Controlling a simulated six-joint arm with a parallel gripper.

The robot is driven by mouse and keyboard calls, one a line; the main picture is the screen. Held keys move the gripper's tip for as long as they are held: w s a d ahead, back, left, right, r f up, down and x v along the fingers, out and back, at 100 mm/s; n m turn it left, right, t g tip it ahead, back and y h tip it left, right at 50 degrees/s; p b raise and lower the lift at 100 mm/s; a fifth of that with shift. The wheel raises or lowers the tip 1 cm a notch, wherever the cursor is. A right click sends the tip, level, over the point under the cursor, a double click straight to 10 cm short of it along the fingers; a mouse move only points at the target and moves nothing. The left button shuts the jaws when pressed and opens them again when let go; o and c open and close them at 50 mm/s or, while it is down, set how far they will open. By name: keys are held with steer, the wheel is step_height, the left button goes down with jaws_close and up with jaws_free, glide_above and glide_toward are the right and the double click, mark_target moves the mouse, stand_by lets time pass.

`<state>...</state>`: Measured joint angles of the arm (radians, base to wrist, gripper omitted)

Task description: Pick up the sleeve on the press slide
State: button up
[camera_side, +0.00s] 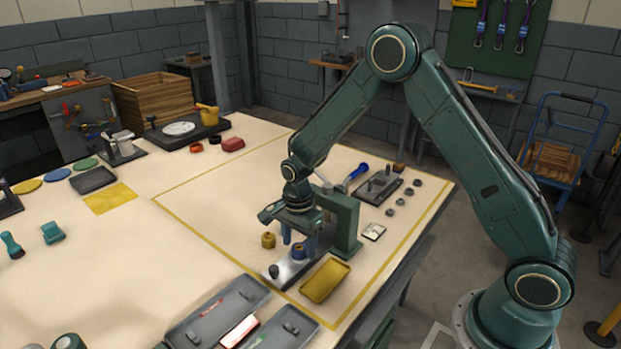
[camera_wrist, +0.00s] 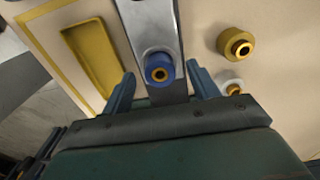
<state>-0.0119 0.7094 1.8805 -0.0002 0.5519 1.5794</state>
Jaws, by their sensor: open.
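The sleeve (camera_wrist: 159,73), a blue ring with a brass-coloured centre, stands on the metal press slide (camera_wrist: 151,24). In the side view the sleeve (camera_side: 298,252) sits on the slide (camera_side: 284,277), partly hidden by my fingers. My gripper (camera_wrist: 161,84) is open, with one finger on each side of the sleeve in the wrist view and a gap to both. In the side view my gripper (camera_side: 298,238) is just above the slide, pointing down, with nothing held. The green press body (camera_side: 346,222) stands right behind the slide.
A yellow tray (camera_side: 325,281) lies beside the slide. A loose brass-coloured piece (camera_side: 268,240) stands on the other side. A dark fixture plate (camera_side: 365,194) and several small round parts lie behind the press. Open grey cases (camera_side: 180,339) are at the front edge.

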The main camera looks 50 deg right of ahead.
mark_target(299, 247)
steer(key=c, duration=1.2)
steer(key=shift+r, duration=0.1)
step_height(299, 247, up, 20)
stand_by(0.7)
